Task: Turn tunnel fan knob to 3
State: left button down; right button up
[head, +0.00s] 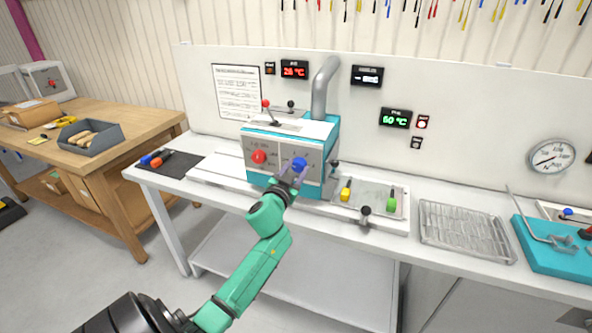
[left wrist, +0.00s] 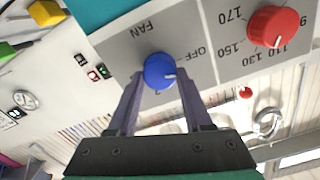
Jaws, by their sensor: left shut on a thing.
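The tunnel machine (head: 322,172) is a teal box with a grey front panel on the white bench. Its blue fan knob (head: 299,164) sits right of a red knob (head: 258,156). My left gripper (head: 293,172) is shut on the blue knob, with one finger on each side. In the left wrist view the panel appears upside down, and the blue knob (left wrist: 160,71) stands between the fingertips (left wrist: 160,84). Its white pointer mark faces right in that view, toward the OFF side. The other scale numbers are mostly hidden. My right gripper is not in view.
A black mat (head: 178,166) lies to the left. A wooden table (head: 120,125) stands further left.

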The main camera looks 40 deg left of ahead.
pick_arm(q)
jog(key=m, duration=0.4)
jog(key=shift+d+f+m, duration=0.1)
jog(key=shift+f+m, duration=0.05)
jog(key=shift+m, duration=0.25)
jog(key=m+b, duration=0.1)
jog(key=m, duration=0.2)
jog(key=shift+m, duration=0.3)
jog(key=m, duration=0.4)
jog(key=shift+f+m, duration=0.15)
jog(key=shift+m, duration=0.15)
jog(key=m, duration=0.3)
jog(key=shift+m, duration=0.3)
jog(key=m, duration=0.4)
jog(key=shift+f, duration=0.1)
jog(key=m, duration=0.4)
jog(key=m+p, duration=0.1)
jog(key=m, duration=0.2)
jog(key=shift+m, duration=0.4)
jog(key=shift+f+m+p, duration=0.1)
jog(key=shift+m+p, duration=0.45)
jog(key=shift+m, duration=1.35)
